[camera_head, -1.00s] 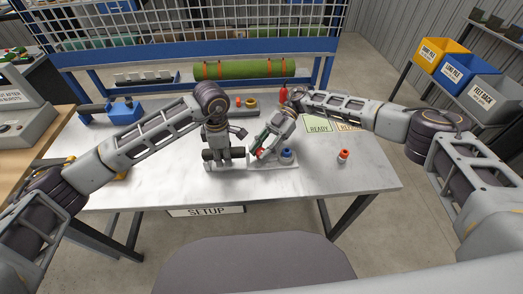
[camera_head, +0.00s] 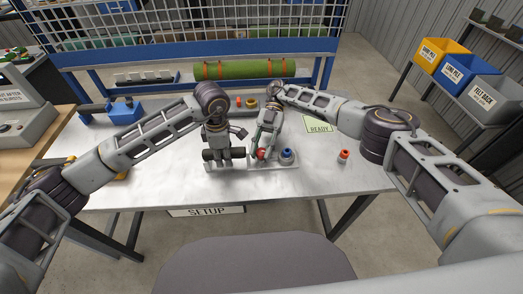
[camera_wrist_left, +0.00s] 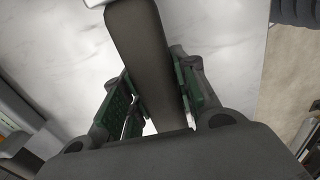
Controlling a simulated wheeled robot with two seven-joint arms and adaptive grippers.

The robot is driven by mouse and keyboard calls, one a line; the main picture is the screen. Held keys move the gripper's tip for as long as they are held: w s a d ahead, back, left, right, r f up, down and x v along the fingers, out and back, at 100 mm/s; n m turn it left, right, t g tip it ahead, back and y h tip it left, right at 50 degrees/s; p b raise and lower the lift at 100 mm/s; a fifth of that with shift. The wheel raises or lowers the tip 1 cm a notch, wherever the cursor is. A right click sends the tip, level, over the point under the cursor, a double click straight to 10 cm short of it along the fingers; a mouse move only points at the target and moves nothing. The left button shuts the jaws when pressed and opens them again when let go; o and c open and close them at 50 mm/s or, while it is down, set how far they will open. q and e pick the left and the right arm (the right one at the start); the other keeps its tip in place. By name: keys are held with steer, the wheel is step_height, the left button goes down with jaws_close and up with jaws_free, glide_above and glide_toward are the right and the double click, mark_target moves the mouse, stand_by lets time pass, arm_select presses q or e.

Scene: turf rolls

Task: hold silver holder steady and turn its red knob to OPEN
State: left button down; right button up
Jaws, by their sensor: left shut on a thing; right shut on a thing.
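The silver holder (camera_head: 273,165) is a flat plate on the table's front middle, with a dark grip bar (camera_head: 237,153) at its left. The red knob (camera_head: 261,155) is on its right part, beside a blue knob (camera_head: 287,155). My left gripper (camera_head: 223,158) is shut on the dark bar, which also runs between the green-padded fingers in the left wrist view (camera_wrist_left: 140,60). My right gripper (camera_head: 262,148) is shut on the red knob from above and hides part of it. No OPEN mark is legible.
A small red-and-white piece (camera_head: 344,156) stands on the table (camera_head: 350,183) to the right. A green READY label (camera_head: 318,125) lies behind it. A green turf roll (camera_head: 240,70) lies at the back. A blue tool (camera_head: 125,110) is at the left. The table's front right is clear.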

stand_by(0.3)
steer(key=o, duration=1)
steer(key=shift+m+t+y, duration=0.9)
steer(key=shift+m+y, duration=0.6)
steer(key=shift+m+t+y, duration=1.8)
steer(key=shift+m+t, duration=0.3)
steer(key=shift+m, duration=0.2)
steer(key=shift+m+t+y, duration=0.8)
steer(key=shift+m+t, duration=1)
steer(key=shift+t, duration=0.2)
steer(key=shift+s+m+t, duration=0.1)
steer(key=shift+m+t, duration=1.9)
steer(key=shift+t, duration=0.2)
